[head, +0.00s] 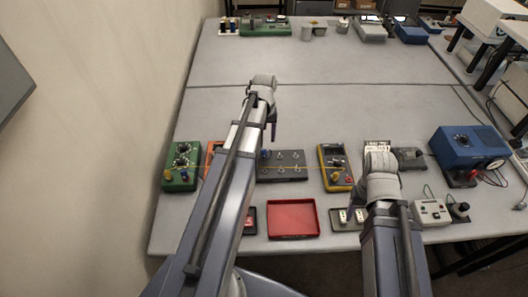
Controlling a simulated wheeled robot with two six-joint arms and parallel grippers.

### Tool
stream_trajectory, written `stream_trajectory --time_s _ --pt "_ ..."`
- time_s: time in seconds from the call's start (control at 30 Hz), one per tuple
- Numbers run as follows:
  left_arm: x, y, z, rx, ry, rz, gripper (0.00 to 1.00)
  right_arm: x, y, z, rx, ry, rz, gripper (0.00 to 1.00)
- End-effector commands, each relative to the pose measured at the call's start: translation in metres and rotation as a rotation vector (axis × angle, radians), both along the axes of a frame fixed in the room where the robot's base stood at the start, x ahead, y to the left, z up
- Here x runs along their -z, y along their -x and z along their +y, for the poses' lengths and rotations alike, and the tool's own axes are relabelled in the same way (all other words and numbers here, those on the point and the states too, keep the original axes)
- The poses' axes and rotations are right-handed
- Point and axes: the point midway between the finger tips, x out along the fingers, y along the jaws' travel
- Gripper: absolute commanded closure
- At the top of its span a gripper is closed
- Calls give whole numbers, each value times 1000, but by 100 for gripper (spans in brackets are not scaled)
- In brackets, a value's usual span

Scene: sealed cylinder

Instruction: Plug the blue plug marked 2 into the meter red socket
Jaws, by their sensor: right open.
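A yellow meter (335,167) lies in the middle of the near work area; its sockets are too small to tell apart. A small blue piece (265,155) shows at the left end of a dark board (285,172) with several posts; I cannot read a 2 on it or tell whether it is the plug. My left gripper (273,128) hangs above the table beyond the dark board; its jaws are too small to judge. My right gripper (356,207) is open and points down over a dark tray (340,227) with pale pieces, right of and nearer than the meter.
A red tray (293,218) lies in front of the dark board. A green box (182,165) and an orange device (213,157) stand left. A blue unit (468,148) and a white box (432,212) stand right. The table's middle is clear.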

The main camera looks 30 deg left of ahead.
Motion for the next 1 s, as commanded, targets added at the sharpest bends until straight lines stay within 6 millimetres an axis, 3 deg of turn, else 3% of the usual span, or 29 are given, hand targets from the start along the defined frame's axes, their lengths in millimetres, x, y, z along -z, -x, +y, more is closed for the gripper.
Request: stream_trajectory --time_s 0.57,1.0 --pt "6 0 2 -5 1 0 40 6 0 0 -1 0 0 38" --pt "57 0 2 -4 1 0 40 57 0 0 -3 1 0 38"
